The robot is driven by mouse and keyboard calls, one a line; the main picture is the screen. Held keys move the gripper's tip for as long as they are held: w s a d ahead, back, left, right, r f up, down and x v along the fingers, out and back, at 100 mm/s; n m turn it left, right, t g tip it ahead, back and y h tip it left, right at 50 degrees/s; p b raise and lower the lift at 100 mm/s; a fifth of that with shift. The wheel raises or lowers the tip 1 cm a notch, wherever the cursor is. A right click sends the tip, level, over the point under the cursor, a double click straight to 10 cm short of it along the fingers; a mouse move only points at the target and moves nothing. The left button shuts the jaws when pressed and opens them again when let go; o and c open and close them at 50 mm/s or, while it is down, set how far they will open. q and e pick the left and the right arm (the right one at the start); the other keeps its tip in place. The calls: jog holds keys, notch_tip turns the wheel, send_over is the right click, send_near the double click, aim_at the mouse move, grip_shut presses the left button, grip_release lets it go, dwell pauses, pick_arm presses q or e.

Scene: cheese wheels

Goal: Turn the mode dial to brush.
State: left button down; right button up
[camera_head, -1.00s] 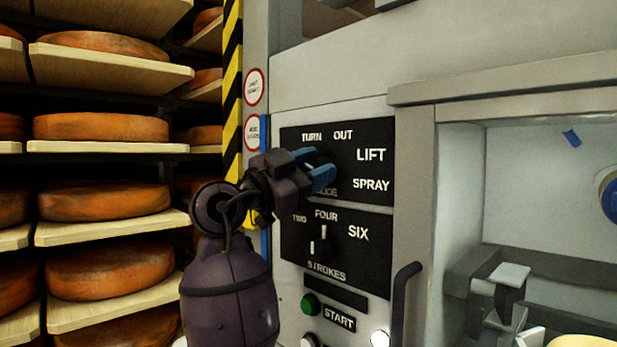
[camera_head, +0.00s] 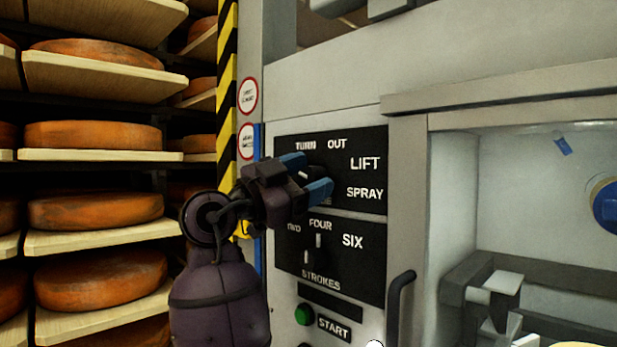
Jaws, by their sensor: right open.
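The black mode panel (camera_head: 366,146) is on the machine's front, with the words TURN, OUT, LIFT and SPRAY in view. Its left and lower left part is hidden behind my right gripper, and I cannot read a BRUSH label. My right gripper (camera_head: 307,174) is open, its two blue fingertips spread at the mode dial (camera_head: 304,175). Only a small part of the dial with a white mark shows between the fingers. I cannot tell whether the fingers touch it. My left gripper is not in view.
Below is the strokes panel (camera_head: 363,268) with its own dial, then a green button (camera_head: 303,314) by START. A dark handle (camera_head: 401,295) sticks out to the right, beside an open bay. Shelves with cheese wheels (camera_head: 95,210) fill the left.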

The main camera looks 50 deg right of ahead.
jog(key=b+v, duration=0.1)
jog(key=v, duration=0.9)
jog(key=shift+a, duration=0.2)
jog(key=shift+w+f, duration=0.1)
jog(key=shift+w, duration=0.05)
